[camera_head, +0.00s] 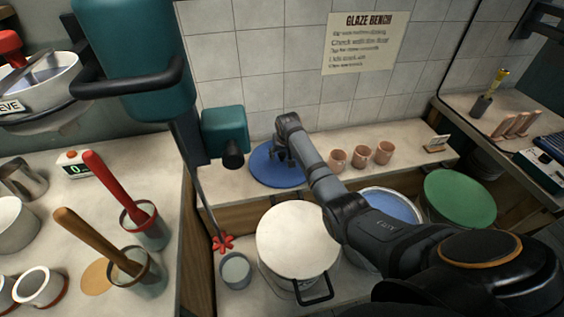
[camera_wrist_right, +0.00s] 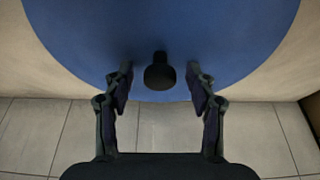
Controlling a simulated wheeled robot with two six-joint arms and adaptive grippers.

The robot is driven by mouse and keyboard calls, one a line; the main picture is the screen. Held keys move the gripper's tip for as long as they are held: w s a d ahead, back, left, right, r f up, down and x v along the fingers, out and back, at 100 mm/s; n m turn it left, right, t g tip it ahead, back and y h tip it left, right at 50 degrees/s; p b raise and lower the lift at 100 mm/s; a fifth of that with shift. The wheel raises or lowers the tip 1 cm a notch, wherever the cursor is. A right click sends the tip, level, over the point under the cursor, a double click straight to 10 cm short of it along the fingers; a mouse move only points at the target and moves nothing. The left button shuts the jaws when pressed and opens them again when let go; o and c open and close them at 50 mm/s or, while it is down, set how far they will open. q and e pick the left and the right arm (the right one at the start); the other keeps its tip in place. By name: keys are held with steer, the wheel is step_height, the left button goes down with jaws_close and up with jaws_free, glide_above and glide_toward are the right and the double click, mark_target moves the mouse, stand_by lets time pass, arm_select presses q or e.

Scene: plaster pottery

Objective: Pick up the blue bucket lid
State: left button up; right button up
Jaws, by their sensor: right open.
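The blue bucket lid (camera_head: 266,174) is a round disc lying flat on the pale ledge at the back wall. In the right wrist view the blue lid (camera_wrist_right: 230,35) fills the upper part, with a black knob (camera_wrist_right: 159,74) standing on it. My right gripper (camera_head: 284,157) is over the lid. In the right wrist view its fingers (camera_wrist_right: 160,76) are open, one on each side of the knob, with a gap on both sides. Whether the fingertips touch the lid is unclear. My left gripper is not in view.
Three pink cups (camera_head: 359,158) stand on the ledge right of the lid. Below are a white-lidded bucket (camera_head: 297,238), an open bucket with blue contents (camera_head: 396,204) and a green-lidded bucket (camera_head: 460,196). A teal mixer (camera_head: 225,131) hangs left of the lid.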

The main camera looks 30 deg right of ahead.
jaws_close()
stand_by(0.4)
steer(key=shift+r, duration=0.6)
steer(key=s+r, duration=1.1)
steer(key=s, duration=0.3)
steer(key=shift+d+r+b, duration=0.3)
steer(key=shift+d+r, duration=0.1)
